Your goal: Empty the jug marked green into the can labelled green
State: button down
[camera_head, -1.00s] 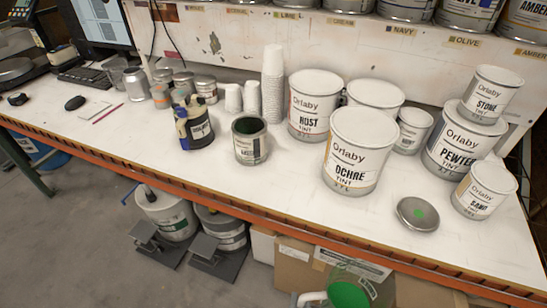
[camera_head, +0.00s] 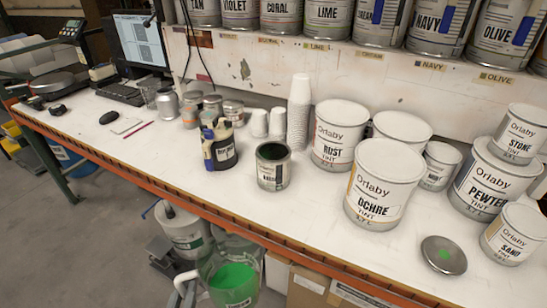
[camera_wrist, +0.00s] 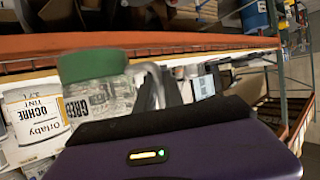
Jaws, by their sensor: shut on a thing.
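A clear jug (camera_head: 237,253) holding bright green liquid (camera_head: 234,277) hangs in front of the bench's front edge, below the bench top, roughly upright. In the wrist view the jug (camera_wrist: 98,98) shows a label with part of the word GREEN. An open can (camera_head: 273,175) with a dark green inside stands on the bench near the front edge, above and right of the jug. Its label is too small to read.
The ochre can (camera_head: 380,190) and a lid with a green dot (camera_head: 443,256) are to the right. The orange bench edge (camera_head: 180,198) lies between jug and bench top.

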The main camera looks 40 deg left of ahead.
aim_at(272, 157)
jog(key=i+j, duration=0.2)
jog(key=j, duration=0.2)
jog(key=i+j, duration=0.45)
jog(key=j, duration=0.3)
